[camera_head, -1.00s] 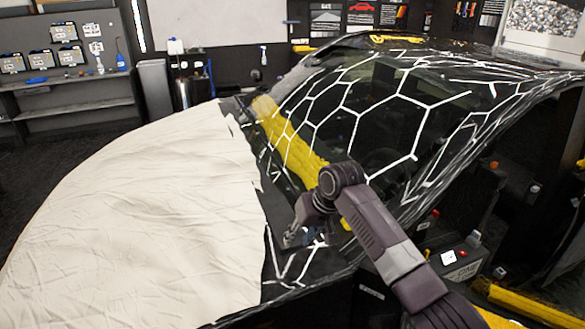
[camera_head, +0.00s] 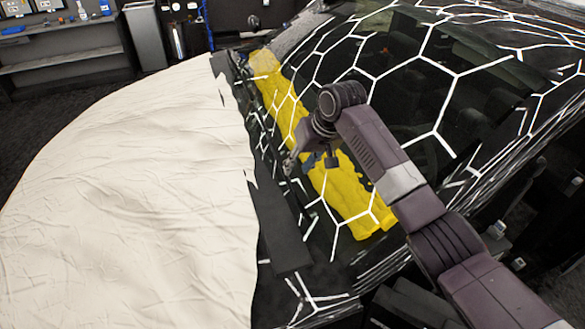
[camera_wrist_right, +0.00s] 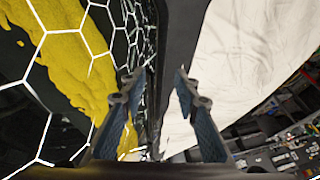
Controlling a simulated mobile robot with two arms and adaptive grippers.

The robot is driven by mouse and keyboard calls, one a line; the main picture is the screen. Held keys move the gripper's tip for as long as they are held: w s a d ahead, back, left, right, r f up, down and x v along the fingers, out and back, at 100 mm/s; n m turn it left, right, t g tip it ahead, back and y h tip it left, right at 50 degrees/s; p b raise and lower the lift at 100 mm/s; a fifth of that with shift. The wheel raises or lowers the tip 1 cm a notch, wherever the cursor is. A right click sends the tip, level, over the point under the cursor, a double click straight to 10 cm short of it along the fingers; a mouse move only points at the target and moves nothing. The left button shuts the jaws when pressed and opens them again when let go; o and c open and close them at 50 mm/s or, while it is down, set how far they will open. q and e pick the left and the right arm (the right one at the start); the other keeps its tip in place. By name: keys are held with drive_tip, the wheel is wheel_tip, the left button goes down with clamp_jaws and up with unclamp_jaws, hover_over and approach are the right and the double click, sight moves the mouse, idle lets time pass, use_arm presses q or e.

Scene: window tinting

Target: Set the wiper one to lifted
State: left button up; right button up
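The car's windshield (camera_head: 385,75) has a pattern of white hexagon lines and a yellow cloth-like strip (camera_head: 345,193) along its lower part. My right gripper (camera_head: 307,165) is over the base of the windshield, between the yellow strip and the hood cover. In the right wrist view its two fingers (camera_wrist_right: 156,78) are apart, with nothing seen held between them. A dark band (camera_wrist_right: 178,35) along the windshield base runs behind the fingers. I cannot clearly pick out a wiper against this dark area, nor tell any contact. My left gripper is not in view.
A cream cover (camera_head: 130,200) lies over the hood, left of my right gripper. Shelves (camera_head: 55,50) and a grey bin (camera_head: 145,38) stand at the back left. Cluttered items (camera_wrist_right: 290,150) show beyond the cover in the wrist view.

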sight(288, 180)
drive_tip(key=x, duration=0.2)
drive_tip(key=p+x, duration=0.1)
drive_tip(key=shift+s+a+f, duration=0.2)
drive_tip(key=shift+a+f, duration=0.05)
drive_tip(key=shift+f, duration=0.1)
drive_tip(key=x, duration=0.2)
drive_tip(key=shift+w+f+p, duration=0.3)
drive_tip(key=shift+w+f, duration=0.05)
drive_tip(key=shift+w, duration=0.05)
drive_tip(key=shift+c, duration=2.1)
clamp_jaws()
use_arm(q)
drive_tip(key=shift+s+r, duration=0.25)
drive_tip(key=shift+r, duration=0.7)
use_arm(e)
drive_tip(key=shift+a, duration=0.1)
